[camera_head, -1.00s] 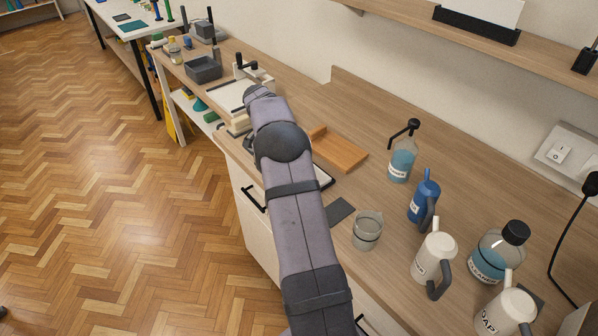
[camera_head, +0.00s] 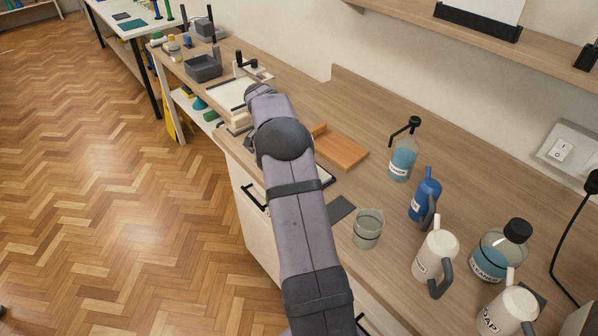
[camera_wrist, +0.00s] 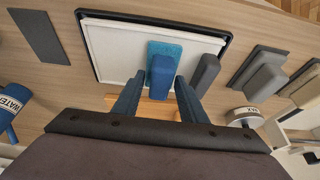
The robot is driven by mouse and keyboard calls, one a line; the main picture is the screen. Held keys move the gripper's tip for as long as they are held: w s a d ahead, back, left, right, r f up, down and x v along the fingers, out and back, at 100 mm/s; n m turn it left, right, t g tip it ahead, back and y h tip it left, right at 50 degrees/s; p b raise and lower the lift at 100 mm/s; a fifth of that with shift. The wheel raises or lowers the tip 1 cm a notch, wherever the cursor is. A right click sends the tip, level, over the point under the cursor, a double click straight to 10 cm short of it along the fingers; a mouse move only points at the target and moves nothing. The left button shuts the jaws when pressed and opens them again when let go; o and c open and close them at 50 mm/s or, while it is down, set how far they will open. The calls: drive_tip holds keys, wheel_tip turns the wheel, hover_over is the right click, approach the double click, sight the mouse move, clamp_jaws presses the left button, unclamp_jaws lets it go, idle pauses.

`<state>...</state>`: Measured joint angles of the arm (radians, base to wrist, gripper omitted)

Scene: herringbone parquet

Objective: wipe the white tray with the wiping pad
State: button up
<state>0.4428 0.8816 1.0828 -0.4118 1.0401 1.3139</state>
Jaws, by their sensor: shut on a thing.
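The white tray (camera_wrist: 112,52) with a black rim lies on the wooden bench in the wrist view. In the head view my arm hides most of it; a dark rim corner (camera_head: 327,178) shows beside the arm. The wiping pad (camera_wrist: 172,49) is blue with a darker blue upright handle (camera_wrist: 161,76). It is over the tray's inner surface, right of the middle; whether it touches cannot be told. My gripper (camera_wrist: 158,84) is shut on the pad's handle, one finger on each side. My arm hides the gripper in the head view.
A larger grey block (camera_wrist: 262,76) and a white container (camera_wrist: 245,116) are farther right. A dark flat sheet (camera_wrist: 38,36) lies left. A wooden piece (camera_head: 340,149), beaker (camera_head: 367,230) and several bottles stand along the bench.

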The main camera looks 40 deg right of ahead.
drive_tip(key=shift+w+r+p, duration=0.1)
drive_tip(key=shift+w+p, duration=0.45)
drive_tip(key=shift+p, duration=0.05)
drive_tip(key=shift+w, duration=0.3)
drive_tip(key=shift+f, duration=0.2)
drive_tip(key=shift+s, duration=0.1)
drive_tip(key=shift+s+f+b, duration=0.15)
drive_tip(key=shift+s+b, duration=0.05)
drive_tip(key=shift+b, duration=0.2)
drive_tip(key=shift+s+b, duration=0.35)
drive_tip(key=shift+s, duration=0.3)
